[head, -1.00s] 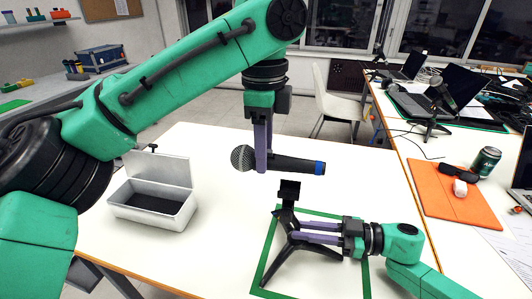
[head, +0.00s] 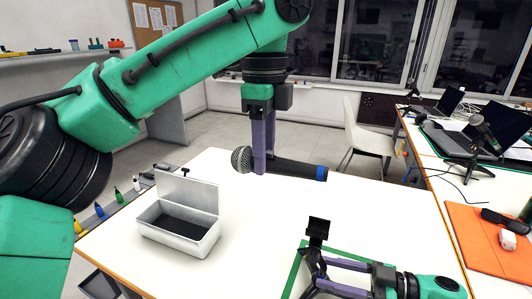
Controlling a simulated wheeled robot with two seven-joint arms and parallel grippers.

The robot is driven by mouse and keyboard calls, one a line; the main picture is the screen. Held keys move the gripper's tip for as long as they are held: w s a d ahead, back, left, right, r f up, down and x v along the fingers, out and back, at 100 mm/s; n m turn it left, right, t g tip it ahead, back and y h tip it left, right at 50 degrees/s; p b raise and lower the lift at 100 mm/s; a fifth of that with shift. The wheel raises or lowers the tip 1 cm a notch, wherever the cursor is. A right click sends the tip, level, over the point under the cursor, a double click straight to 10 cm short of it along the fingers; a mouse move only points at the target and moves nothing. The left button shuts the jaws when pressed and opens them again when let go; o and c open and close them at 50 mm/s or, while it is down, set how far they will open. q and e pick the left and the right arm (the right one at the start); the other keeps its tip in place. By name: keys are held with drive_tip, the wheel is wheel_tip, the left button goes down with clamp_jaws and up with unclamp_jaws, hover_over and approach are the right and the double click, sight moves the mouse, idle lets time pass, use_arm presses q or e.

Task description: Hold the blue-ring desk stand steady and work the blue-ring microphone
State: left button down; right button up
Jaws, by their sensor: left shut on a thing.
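My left gripper (head: 263,164) is shut on the microphone (head: 296,168), which has a dark body, a round grey mesh head at the left and a blue ring near its right end. It is held nearly level in the air above the table. The black desk stand (head: 317,236) is at the lower right, inside a green square outline, its cradle up and empty. The microphone is up and left of the cradle, apart from it. My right gripper (head: 319,272) points left, its purple fingers apart on either side of the stand. The stand's lower part is cut off by the frame.
An open white box (head: 182,238) with a dark lining stands on the left of the white table (head: 245,265). The middle of the table is clear. An orange mat (head: 484,246) and another microphone on a stand (head: 480,145) are on the side desk at the right.

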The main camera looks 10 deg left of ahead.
drive_tip(key=shift+r, duration=0.1)
drive_tip(key=v, duration=1.2)
